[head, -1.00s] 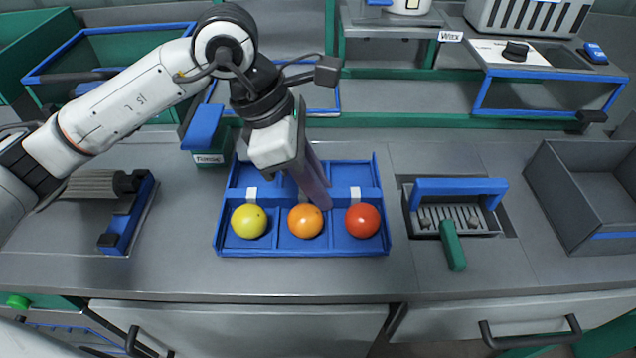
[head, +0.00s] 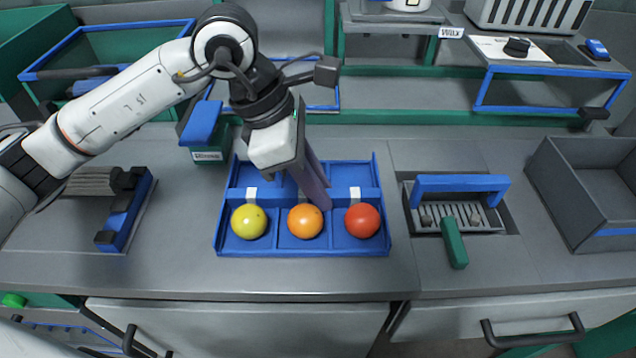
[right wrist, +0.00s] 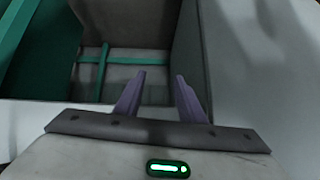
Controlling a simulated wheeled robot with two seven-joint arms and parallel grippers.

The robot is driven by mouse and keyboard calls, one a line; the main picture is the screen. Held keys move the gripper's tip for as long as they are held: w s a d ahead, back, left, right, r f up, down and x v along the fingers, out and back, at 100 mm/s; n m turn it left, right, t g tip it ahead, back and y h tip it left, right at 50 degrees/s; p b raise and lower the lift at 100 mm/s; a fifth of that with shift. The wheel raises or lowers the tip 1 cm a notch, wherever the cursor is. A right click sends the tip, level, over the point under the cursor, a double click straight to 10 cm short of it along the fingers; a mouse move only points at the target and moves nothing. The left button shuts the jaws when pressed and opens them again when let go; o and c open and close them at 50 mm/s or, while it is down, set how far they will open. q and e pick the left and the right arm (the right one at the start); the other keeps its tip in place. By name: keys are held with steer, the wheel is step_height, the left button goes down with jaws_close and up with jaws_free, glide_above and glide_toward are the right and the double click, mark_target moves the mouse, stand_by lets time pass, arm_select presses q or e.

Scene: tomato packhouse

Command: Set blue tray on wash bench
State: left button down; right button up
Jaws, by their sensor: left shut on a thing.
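The blue tray (head: 228,248) lies level over the middle of the grey bench top (head: 400,270). Its front compartments hold a yellow tomato (head: 249,222), an orange tomato (head: 305,221) and a red tomato (head: 362,221). My left gripper (head: 318,202) reaches down into the tray's middle and is shut on it, just behind the orange tomato. The fingers hide the exact grip spot. I cannot tell whether the tray's underside touches the bench. My right gripper (right wrist: 158,92) is open and empty in the right wrist view, its fingertips apart.
A brush-like tool with a green handle (head: 454,244) sits in a slot right of the tray. A grey bin (head: 590,170) stands at far right. A blue-and-black fixture (head: 125,212) is at left. A small green box with a blue top (head: 205,130) stands behind the tray.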

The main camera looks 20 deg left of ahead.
arm_select(q)
steer(key=shift+f, duration=0.15)
steer(key=c, duration=1.6)
jaws_free()
steer(key=shift+c, duration=0.6)
steer(key=shift+c, duration=1.1)
steer(key=shift+r+p, duration=1.9)
steer(key=shift+r, duration=1.65)
steer(key=shift+s+f, duration=0.1)
